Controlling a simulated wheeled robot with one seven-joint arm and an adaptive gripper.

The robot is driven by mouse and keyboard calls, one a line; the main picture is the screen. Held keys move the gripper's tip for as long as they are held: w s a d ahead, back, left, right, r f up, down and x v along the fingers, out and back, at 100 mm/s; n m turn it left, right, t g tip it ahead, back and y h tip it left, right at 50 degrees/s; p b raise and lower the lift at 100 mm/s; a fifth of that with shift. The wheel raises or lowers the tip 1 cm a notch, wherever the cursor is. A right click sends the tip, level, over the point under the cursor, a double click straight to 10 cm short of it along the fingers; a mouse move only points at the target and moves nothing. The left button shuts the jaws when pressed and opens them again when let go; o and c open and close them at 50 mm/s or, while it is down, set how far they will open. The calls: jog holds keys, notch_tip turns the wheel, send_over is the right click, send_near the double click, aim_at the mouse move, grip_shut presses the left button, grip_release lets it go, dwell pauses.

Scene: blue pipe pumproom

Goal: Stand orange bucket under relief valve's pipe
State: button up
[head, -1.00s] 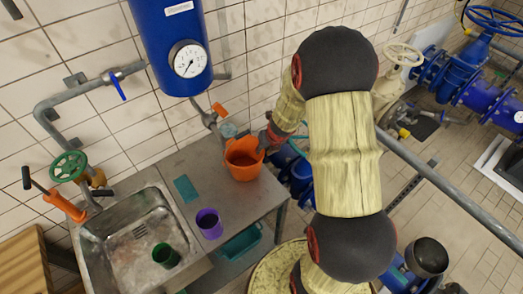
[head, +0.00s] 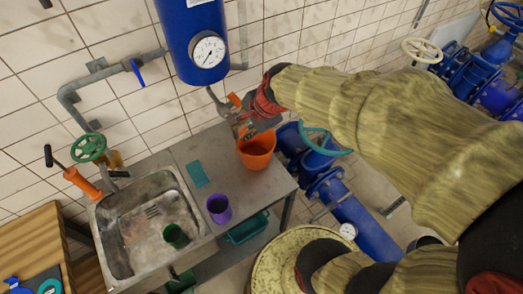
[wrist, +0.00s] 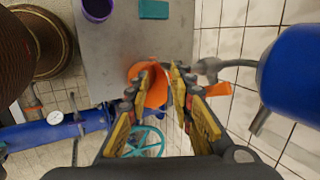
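The orange bucket (head: 257,150) stands upright on the steel counter, near its right back corner. It also shows in the wrist view (wrist: 148,88), partly covered by my fingers. My gripper (head: 244,128) is at the bucket's back rim. In the wrist view its fingers (wrist: 162,70) are apart, with orange bucket wall showing between them; firm contact cannot be told. The relief valve (wrist: 210,68) has an orange handle and hangs on a grey pipe (wrist: 236,63) from the blue tank (head: 195,45). In the head view my gripper partly hides the valve.
The steel counter (head: 262,183) holds a purple cup (head: 219,209) and a teal pad (head: 198,174). A sink (head: 140,222) with a green cup (head: 176,236) lies left. Blue pipes (head: 350,215) and a teal handwheel (wrist: 147,140) are right of the counter. The tiled wall is close behind.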

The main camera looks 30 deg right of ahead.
jog(key=s+a+r+n, duration=0.1)
jog(key=s+r+n, duration=0.3)
jog(key=s+n, duration=0.3)
jog(key=s+a+r+n+h, duration=0.1)
jog(key=s+a+r+n, duration=0.1)
jog(key=s+r+n, duration=0.2)
jog(key=s+n, duration=0.3)
jog(key=n, duration=0.3)
jog(key=shift+s+h, duration=0.15)
jog(key=shift+h, duration=0.15)
notch_tip(320, 180, down, 11)
jog(key=b, duration=1.1)
jog(key=shift+f, duration=0.15)
